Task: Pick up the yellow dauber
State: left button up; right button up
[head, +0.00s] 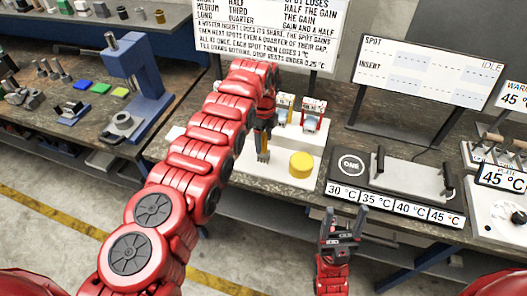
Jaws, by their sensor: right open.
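A short yellow cylinder (301,164) stands on a white plate (278,172) on the middle bench. No label shows which thing is the dauber. My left gripper (262,154) points down just left of this cylinder, apart from it. A narrow strip of yellow shows at its fingertips; I cannot tell whether it is a held thing or something behind. Whether its fingers are open or shut is too small to tell. My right gripper (343,225) is open and empty, low in front of the bench edge.
A dark plate unit (352,166) marked ONE with temperature labels lies to the right. A blue press (140,85) stands on the left bench. A display (433,72) stands behind.

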aim_at(264, 135)
pick_arm(q)
grip_shut()
jog(key=shift+r, duration=0.15)
notch_tip(264, 135, up, 3)
jog(key=b, duration=0.3)
jog(key=shift+s+d, duration=0.1)
jog(key=shift+s, duration=0.15)
jog(key=s+d+r+b, duration=0.1)
jog(key=s+d+b, duration=0.6)
jog(key=s, duration=0.6)
jog(key=shift+d+r, duration=0.35)
jog(key=shift+d, duration=0.2)
